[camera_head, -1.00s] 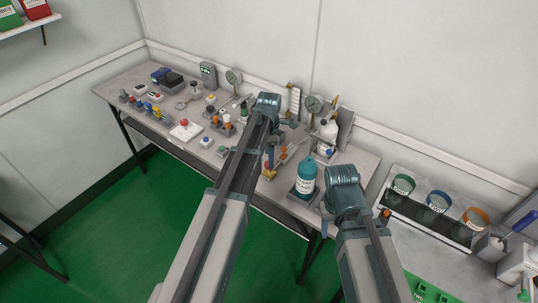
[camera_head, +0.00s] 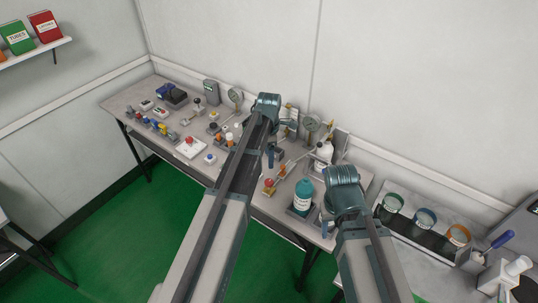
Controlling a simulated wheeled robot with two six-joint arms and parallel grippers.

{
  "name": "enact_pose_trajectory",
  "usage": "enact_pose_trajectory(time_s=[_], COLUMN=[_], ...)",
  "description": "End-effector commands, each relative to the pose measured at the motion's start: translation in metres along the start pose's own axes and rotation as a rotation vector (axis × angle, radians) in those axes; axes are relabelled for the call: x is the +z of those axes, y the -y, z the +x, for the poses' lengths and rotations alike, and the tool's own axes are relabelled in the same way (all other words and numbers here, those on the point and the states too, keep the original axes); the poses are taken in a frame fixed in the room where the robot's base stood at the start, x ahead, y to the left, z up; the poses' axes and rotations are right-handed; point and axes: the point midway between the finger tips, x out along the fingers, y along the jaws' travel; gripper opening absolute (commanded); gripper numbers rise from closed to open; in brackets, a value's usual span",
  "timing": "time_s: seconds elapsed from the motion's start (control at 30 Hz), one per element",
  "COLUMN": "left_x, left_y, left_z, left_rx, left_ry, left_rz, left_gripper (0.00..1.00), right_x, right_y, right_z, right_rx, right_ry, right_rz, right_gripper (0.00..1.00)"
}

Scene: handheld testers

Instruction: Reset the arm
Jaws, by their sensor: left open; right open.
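My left arm reaches in from the bottom over the table, and its gripper (camera_head: 277,150) is at the far end above the workbench (camera_head: 128,100). My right arm comes in from the lower right, and its gripper (camera_head: 326,222) is near the bench's front right part, beside a teal-labelled bottle (camera_head: 303,195). Both grippers look empty, but their fingers are small and partly hidden by the wrists. Neither is seen holding anything.
The bench carries several small testers, including a red-button box (camera_head: 190,147), a dial gauge (camera_head: 235,96) and another gauge (camera_head: 312,122). Coloured ring containers (camera_head: 425,217) stand in a rack at right. Green floor lies in front.

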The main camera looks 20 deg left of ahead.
Motion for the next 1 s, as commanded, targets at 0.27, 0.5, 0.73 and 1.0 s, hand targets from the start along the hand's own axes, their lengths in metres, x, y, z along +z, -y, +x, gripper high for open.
enact_pose_trajectory(time_s=[0.27,0.5,0.73,1.0], left_x=[0.0,0.011,0.025,0.024], left_y=[0.0,0.042,0.129,0.219], left_z=[0.0,0.0,0.0,0.0], left_rx=[0.0,-0.003,-0.021,-0.064], left_ry=[0.0,-0.013,-0.043,-0.071], left_rz=[0.001,0.286,0.973,1.767], left_gripper=[0.76,0.76,0.76,0.76], right_x=[0.0,0.0,0.0,0.0], right_y=[0.0,0.0,0.0,0.0], right_z=[0.0,0.0,0.0,0.0], right_rx=[0.0,0.0,0.0,0.0], right_ry=[0.0,0.0,0.0,0.0], right_rz=[0.0,0.0,0.0,0.0], right_gripper=[0.5,0.5,0.5,0.5])
